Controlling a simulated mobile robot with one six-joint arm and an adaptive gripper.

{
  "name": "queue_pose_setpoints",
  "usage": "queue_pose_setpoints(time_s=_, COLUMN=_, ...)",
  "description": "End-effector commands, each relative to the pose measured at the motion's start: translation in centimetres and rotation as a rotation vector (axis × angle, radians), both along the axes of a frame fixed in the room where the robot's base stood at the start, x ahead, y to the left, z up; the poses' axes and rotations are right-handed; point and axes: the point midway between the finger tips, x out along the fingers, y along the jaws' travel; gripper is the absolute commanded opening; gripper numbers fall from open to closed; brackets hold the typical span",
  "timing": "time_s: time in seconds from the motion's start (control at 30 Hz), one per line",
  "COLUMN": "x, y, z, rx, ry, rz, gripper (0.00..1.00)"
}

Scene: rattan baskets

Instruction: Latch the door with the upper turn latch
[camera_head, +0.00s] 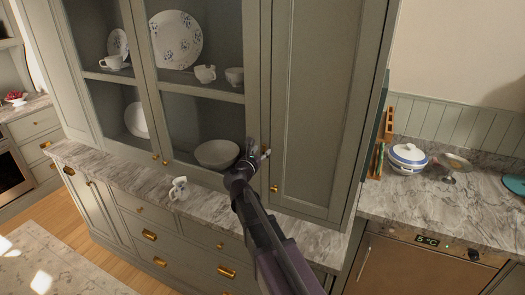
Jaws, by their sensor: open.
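The solid grey-green cabinet door (313,100) on the right of the hutch looks closed, or nearly so; I cannot tell whether it is fully flush. A small brass knob or latch (274,188) sits low on its left edge. My gripper (262,152) is open at the same edge, a little above that brass piece. It is close to the door front, but I cannot tell whether it touches. No upper turn latch is clearly visible; my gripper covers part of the edge there.
A marble counter (225,208) runs below the doors, with a small patterned cup (179,188) on it. Glass doors on the left show plates, cups and a bowl (216,153). At right, a counter holds a lidded blue-and-white pot (408,157).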

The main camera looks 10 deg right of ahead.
Motion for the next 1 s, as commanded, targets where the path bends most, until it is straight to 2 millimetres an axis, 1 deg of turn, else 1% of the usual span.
queue_pose_setpoints(time_s=0.03, x=0.46, y=-0.27, z=0.00, rx=0.000, ry=0.000, rz=-0.001, gripper=0.57)
queue_pose_setpoints(time_s=0.13, x=0.83, y=-0.56, z=0.00, rx=0.000, ry=0.000, rz=0.000, gripper=0.57)
queue_pose_setpoints(time_s=0.5, x=0.97, y=-0.74, z=0.00, rx=0.000, ry=0.000, rz=0.000, gripper=0.57)
queue_pose_setpoints(time_s=0.53, x=0.97, y=-0.74, z=0.00, rx=0.000, ry=0.000, rz=0.000, gripper=0.51)
queue_pose_setpoints(time_s=0.57, x=0.97, y=-0.74, z=0.00, rx=0.000, ry=0.000, rz=0.000, gripper=0.42)
queue_pose_setpoints(time_s=0.6, x=0.96, y=-0.75, z=0.00, rx=0.000, ry=0.000, rz=0.000, gripper=0.30)
queue_pose_setpoints(time_s=0.67, x=0.96, y=-0.75, z=0.00, rx=0.000, ry=0.000, rz=0.000, gripper=0.13)
queue_pose_setpoints(time_s=0.7, x=0.96, y=-0.75, z=0.00, rx=0.000, ry=0.000, rz=0.000, gripper=0.01)
queue_pose_setpoints(time_s=1.0, x=0.98, y=-0.78, z=0.01, rx=0.003, ry=-0.002, rz=0.000, gripper=0.00)
